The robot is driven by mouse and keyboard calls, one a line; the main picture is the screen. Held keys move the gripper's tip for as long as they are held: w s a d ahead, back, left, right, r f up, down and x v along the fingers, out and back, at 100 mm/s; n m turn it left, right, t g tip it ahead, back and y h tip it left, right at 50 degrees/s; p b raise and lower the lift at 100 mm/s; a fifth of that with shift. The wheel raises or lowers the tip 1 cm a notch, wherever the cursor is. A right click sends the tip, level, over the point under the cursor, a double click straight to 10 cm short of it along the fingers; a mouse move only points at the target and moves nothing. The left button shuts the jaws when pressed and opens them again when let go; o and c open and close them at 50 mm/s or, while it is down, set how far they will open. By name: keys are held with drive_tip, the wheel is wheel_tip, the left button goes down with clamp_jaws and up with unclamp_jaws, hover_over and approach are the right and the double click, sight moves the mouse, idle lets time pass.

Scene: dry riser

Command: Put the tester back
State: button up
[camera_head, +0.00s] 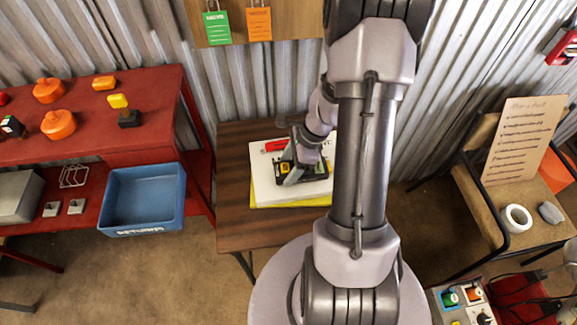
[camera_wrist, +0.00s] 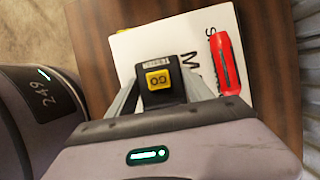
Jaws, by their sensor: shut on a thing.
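The tester is a small black block with a yellow face marked GO; it shows in the wrist view (camera_wrist: 160,82) between the two grey fingers. My gripper (camera_wrist: 162,92) is shut on it. In the head view, my gripper (camera_head: 300,172) is over the white sheet and yellow folder (camera_head: 256,196) on the brown wooden table (camera_head: 238,222), with the tester (camera_head: 315,169) at its jaws. I cannot tell whether the tester touches the sheet. A red object (camera_wrist: 225,63) lies on the sheet beside the gripper.
A red bench (camera_head: 150,90) at left holds orange knobs and a yellow-topped black piece (camera_head: 126,112). Corrugated wall stands behind.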

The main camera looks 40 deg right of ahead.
drive_tip(key=shift+f, duration=0.2)
drive_tip(key=o, duration=1.7)
drive_tip(key=shift+r, duration=0.1)
drive_tip(key=shift+c, duration=0.2)
drive_tip(key=shift+r, duration=0.1)
